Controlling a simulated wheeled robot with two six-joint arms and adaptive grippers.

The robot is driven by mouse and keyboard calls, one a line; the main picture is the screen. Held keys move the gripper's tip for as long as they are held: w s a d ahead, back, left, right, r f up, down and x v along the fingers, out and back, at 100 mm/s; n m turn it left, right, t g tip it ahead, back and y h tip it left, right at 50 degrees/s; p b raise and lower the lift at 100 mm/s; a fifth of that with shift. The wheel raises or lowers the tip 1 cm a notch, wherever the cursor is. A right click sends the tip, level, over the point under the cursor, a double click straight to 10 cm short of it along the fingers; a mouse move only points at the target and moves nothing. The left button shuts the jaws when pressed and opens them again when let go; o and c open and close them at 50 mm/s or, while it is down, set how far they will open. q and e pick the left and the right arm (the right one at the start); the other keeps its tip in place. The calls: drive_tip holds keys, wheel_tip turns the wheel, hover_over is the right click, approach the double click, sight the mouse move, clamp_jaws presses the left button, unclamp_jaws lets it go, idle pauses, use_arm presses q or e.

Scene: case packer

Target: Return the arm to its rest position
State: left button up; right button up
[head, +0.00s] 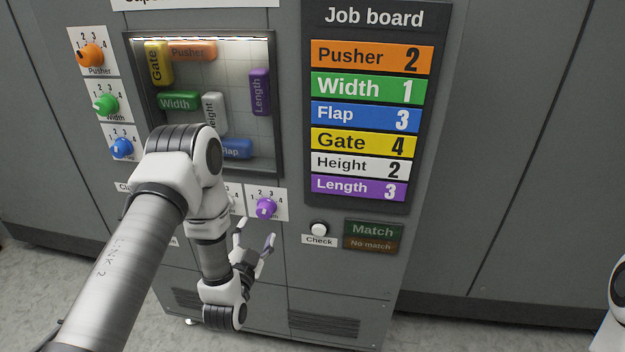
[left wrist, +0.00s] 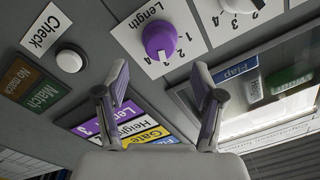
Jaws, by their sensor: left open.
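My left arm comes in from the lower left in the head view and reaches in front of the machine. Its gripper (head: 257,247) is open and empty, just below the purple Length knob (head: 266,208). In the left wrist view the two fingers of the gripper (left wrist: 158,98) stand apart with nothing between them. The purple Length knob (left wrist: 160,41) shows beyond them, apart from the fingers. My right gripper is not in view; a white piece at the right edge of the head view may be part of my right arm.
The machine front carries orange (head: 89,56), green (head: 105,104) and blue (head: 122,148) knobs, a lit window with coloured blocks, and a job board (head: 372,15). The white Check button (head: 318,229) sits right of the gripper, beside the Match panel (head: 373,231). Floor shows below.

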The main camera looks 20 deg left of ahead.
use_arm(q)
drive_tip(key=s+d+f+m+g+h, duration=0.1)
drive_tip(key=s+d+f+g+h, duration=0.4)
drive_tip(key=s+d+f, duration=0.55)
drive_tip(key=s+f+n+g, duration=0.1)
drive_tip(key=s+f+g, duration=0.2)
drive_tip(key=s, duration=0.3)
drive_tip(key=s+d+f+n+g, duration=0.1)
drive_tip(key=s+f+n+g, duration=0.1)
drive_tip(key=s+g, duration=0.3)
drive_tip(key=s+f+n+g+p, duration=0.1)
drive_tip(key=s+f+n+g, duration=0.1)
drive_tip(key=s, duration=0.7)
drive_tip(key=f+g, duration=0.1)
drive_tip(key=g, duration=0.1)
drive_tip(key=shift+d+f+g, duration=0.3)
drive_tip(key=shift+f+g, duration=0.05)
drive_tip(key=shift+g, duration=0.05)
